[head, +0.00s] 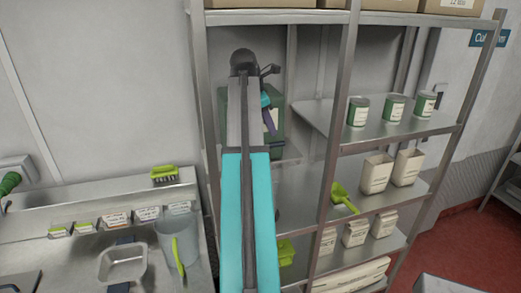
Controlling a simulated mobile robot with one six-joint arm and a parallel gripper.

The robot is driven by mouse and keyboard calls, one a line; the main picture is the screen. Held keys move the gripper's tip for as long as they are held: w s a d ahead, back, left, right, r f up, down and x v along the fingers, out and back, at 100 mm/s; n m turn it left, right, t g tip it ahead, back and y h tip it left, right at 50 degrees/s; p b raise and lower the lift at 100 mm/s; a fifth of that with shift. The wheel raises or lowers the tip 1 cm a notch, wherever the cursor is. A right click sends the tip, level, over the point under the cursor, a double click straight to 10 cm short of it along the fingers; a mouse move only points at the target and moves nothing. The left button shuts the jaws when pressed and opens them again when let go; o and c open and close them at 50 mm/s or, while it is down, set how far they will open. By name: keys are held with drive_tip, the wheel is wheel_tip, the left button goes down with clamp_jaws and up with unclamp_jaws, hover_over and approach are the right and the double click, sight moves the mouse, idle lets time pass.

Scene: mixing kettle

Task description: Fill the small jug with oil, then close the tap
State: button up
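A dark green container (278,103) with a pale label stands on the left bay of the metal shelving in the head view. It is probably the oil container, and my arm covers much of it. My arm reaches up in front of it. A small turquoise part and a dark purple part show beside the arm, in front of the container. The purple part may belong to my gripper, but its fingertips cannot be made out. I cannot tell whether it holds anything. No tap or small jug can be made out; the arm may hide them.
Shelf posts (336,125) stand close right of my arm.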

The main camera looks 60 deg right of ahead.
sight(275, 143)
drive_tip(key=shift+x, duration=4.05)
drive_tip(key=shift+d+f, duration=0.1)
clamp_jaws()
